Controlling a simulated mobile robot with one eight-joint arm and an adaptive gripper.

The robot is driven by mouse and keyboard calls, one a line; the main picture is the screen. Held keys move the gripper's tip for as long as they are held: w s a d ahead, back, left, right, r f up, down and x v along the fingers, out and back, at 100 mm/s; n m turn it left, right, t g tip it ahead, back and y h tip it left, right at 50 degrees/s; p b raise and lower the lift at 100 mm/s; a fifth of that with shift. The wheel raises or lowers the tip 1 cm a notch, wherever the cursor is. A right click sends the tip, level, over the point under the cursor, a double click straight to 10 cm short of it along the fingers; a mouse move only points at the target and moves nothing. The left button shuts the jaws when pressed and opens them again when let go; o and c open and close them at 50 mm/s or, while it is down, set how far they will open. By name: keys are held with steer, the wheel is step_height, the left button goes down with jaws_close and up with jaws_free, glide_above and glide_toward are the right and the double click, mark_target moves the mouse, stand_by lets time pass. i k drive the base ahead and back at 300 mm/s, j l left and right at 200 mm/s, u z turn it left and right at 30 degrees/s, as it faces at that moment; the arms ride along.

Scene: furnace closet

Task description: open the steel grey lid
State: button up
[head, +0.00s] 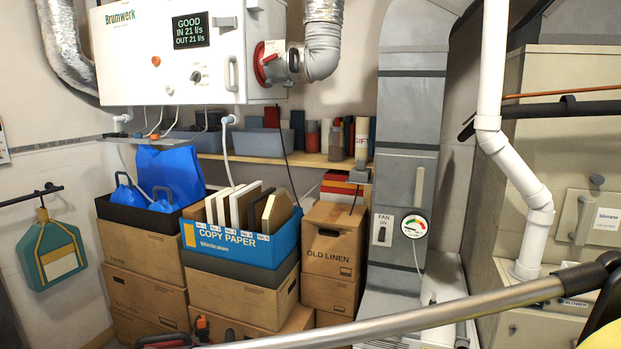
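A grey metal duct (412,100) stands right of centre in the head view. On its front is a steel grey panel (396,185) with a pale upright handle (419,187); it looks like the lid and appears shut. A round gauge (414,226) with a coloured scale sits at its lower right, and a fan switch plate (382,229) at its lower left.
A metal tube (450,312) crosses the lower foreground in front of the duct's base. White pipe (515,165) runs down at right, by a beige cabinet (570,130). Stacked boxes (330,245) fill the left of the duct. A white ventilation unit (170,55) hangs upper left.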

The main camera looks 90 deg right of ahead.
mark_target(374, 305)
steer(key=z, duration=3.6)
